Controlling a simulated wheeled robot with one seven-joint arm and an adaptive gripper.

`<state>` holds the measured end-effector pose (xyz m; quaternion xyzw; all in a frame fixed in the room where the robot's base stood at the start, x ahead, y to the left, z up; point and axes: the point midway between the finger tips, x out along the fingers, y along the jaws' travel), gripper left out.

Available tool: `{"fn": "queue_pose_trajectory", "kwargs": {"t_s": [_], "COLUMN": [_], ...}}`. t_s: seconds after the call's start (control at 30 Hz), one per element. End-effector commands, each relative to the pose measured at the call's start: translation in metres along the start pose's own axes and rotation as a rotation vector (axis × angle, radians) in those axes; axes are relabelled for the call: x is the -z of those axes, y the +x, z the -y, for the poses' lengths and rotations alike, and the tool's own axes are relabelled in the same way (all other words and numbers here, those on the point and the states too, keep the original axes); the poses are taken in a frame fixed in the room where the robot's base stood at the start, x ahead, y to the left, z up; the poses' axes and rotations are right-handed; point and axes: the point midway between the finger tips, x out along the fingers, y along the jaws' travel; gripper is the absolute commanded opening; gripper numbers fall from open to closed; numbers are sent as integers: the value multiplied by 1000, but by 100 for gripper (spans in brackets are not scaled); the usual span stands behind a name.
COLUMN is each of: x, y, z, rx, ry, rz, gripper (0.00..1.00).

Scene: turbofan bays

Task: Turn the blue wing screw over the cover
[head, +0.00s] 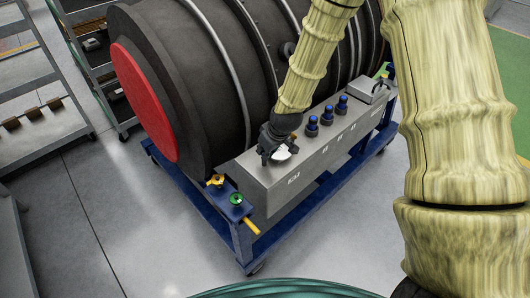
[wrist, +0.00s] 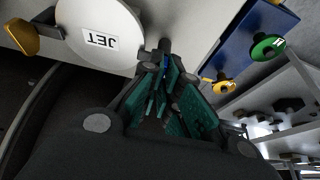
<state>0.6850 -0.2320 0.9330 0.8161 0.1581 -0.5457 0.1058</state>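My gripper (head: 278,145) is over the near left end of the long grey box. A white round cover (head: 284,153) shows just under its fingers. In the wrist view the cover (wrist: 100,22) is large at the upper left and has a label reading JET. The green-padded fingers of my gripper (wrist: 164,78) come close together at the cover's right edge, by a dark upright piece. A small bit of blue (wrist: 164,62) shows between the fingertips, perhaps the blue wing screw. Its wings are hidden, so I cannot tell whether the fingers hold it.
Several blue-topped fittings (head: 327,115) stand along the grey box (head: 290,187). A yellow knob (head: 216,180) and a green knob (head: 236,199) sit on the blue cart's corner. The dark engine (head: 195,75) with a red end is behind. Grey shelves (head: 40,90) stand left.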

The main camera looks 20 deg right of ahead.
Motion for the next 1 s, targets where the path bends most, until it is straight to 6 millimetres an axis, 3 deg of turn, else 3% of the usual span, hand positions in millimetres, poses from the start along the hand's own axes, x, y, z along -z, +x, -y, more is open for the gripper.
{"fn": "queue_pose_trajectory", "kwargs": {"t_s": [0.3,0.33,0.43,0.77,1.0], "x": [0,0,0,0,1], "y": [0,0,0,-1,-19], "z": [0,0,0,0,0], "rx": [-2,-2,-2,-2,-2], "ry": [7,7,6,5,6], "rz": [-1,-1,-1,-1,-2], "gripper": [0,10,26,26,26]}}
